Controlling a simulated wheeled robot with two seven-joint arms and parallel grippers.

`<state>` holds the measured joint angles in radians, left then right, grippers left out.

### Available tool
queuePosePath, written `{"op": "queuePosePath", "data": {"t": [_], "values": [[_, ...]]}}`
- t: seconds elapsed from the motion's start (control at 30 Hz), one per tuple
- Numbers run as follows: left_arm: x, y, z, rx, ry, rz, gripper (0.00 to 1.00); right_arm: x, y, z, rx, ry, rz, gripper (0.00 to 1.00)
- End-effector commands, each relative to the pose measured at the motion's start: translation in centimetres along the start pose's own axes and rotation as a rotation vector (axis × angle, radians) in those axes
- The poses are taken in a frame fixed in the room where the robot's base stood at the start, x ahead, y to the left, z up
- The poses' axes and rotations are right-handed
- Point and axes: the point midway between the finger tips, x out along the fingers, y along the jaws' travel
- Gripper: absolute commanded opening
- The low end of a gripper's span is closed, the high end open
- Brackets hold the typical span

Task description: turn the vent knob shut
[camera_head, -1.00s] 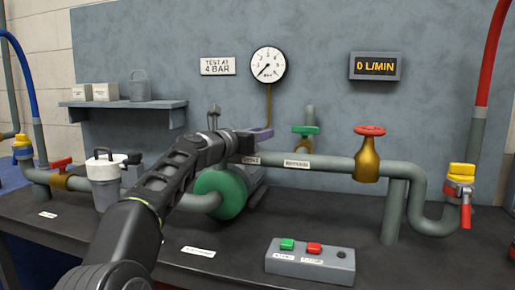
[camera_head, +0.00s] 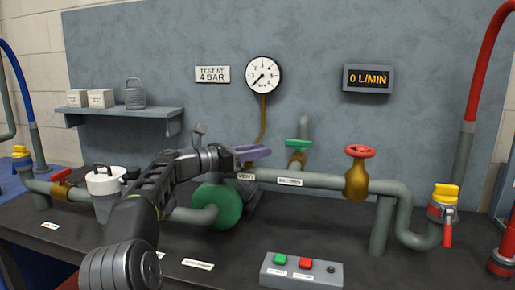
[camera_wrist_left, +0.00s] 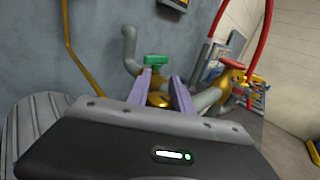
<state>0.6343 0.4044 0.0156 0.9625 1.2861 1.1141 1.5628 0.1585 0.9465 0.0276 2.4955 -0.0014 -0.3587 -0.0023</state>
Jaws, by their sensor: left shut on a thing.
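The vent knob sits above the "VENT" label (camera_head: 246,177) on the grey pipe; in the head view my left gripper (camera_head: 256,153) hides it. In the left wrist view, a round brass-coloured part (camera_wrist_left: 158,99), which looks like the vent knob, lies between the two purple fingers of my left gripper (camera_wrist_left: 161,80). The gripper is shut on it. Its turn angle cannot be read. My right gripper is not in view.
A green-handled valve (camera_head: 298,144) stands just right of my left fingertips and beyond them in the wrist view. A red-wheel valve (camera_head: 360,152) is farther right. A button box (camera_head: 302,271) sits in front. The gauge (camera_head: 263,75) hangs above.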

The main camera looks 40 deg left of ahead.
Motion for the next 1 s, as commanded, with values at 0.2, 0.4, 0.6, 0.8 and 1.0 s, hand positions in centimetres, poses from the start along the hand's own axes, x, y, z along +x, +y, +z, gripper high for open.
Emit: {"op": "queuePosePath", "data": {"t": [0.2, 0.4, 0.6, 0.8, 1.0], "values": [[0.1, 0.0, -0.3, -0.003, 0.004, -0.002, 0.31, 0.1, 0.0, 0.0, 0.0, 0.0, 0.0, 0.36], [0.1, 0.0, -0.2, -0.002, 0.002, -0.001, 0.48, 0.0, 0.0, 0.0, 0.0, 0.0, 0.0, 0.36], [0.0, 0.0, -0.1, -0.002, 0.002, -0.001, 0.48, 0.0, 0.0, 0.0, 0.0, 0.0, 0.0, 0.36], [-0.8, 0.0, -0.1, -0.001, 0.002, 0.002, 0.48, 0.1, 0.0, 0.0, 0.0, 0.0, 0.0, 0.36], [-3.7, 0.1, -0.1, -0.002, 0.003, 0.003, 0.48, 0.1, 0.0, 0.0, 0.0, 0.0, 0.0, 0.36]]}}
